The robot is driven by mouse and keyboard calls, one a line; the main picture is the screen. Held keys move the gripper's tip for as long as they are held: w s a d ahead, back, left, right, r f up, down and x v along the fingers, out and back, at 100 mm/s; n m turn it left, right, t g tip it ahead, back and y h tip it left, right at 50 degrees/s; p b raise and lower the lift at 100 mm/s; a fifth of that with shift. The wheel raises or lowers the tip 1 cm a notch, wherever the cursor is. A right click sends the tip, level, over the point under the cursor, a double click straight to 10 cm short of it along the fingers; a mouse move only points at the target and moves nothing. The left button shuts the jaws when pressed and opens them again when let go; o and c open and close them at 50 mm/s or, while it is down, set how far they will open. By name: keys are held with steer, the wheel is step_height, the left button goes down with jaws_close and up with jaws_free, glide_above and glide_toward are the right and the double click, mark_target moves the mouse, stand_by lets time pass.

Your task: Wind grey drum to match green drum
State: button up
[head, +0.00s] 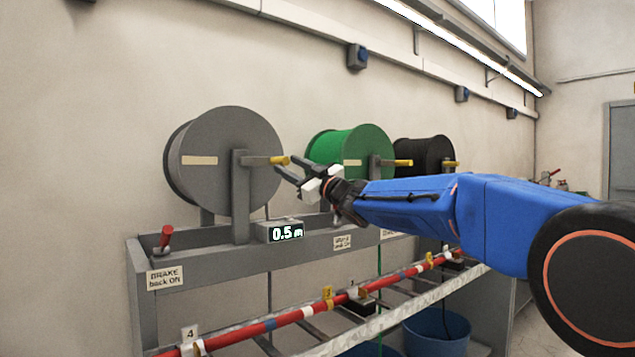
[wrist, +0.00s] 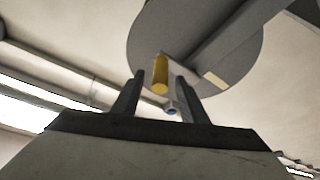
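The grey drum (head: 225,165) is mounted on a stand at the left of the rack, with a yellow crank handle (head: 279,160) sticking out to the right. The wrist view shows the same grey drum (wrist: 200,45) and its yellow handle (wrist: 160,75) between my fingers in the picture. My gripper (head: 291,171) is open beside the handle; I cannot tell whether a finger touches it. The green drum (head: 350,146) stands behind my gripper, partly hidden by it, with its own yellow handle (head: 403,162). A display (head: 286,233) under the grey drum reads 0.5 m.
A black drum (head: 425,155) stands farther right. A red brake lever (head: 165,236) stands at the rack's left end above a "BRAKE back ON" label (head: 165,278). A red striped bar (head: 280,321) runs along the lower shelf. Blue buckets (head: 436,330) stand below.

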steer(key=v, duration=1.2)
steer(key=shift+s+d+f, duration=0.2)
steer(key=shift+s+d, duration=0.05)
steer(key=shift+d, duration=0.05)
steer(key=s+d+f+m+g+h, duration=0.1)
steer(key=s+d+f+m+h, duration=0.5)
steer(key=d+f+h, duration=0.3)
steer(key=s+d+f+m+h, duration=0.6)
steer(key=s+d+f, duration=0.1)
steer(key=d+f, duration=0.4)
steer(key=s+d+f+m+g, duration=0.2)
steer(key=s+f+g, duration=0.8)
steer(key=s+f, duration=1.5)
steer(key=s, duration=0.4)
steer(key=shift+m, duration=0.3)
steer(key=shift+d+r, duration=0.1)
steer(key=shift+c, duration=0.3)
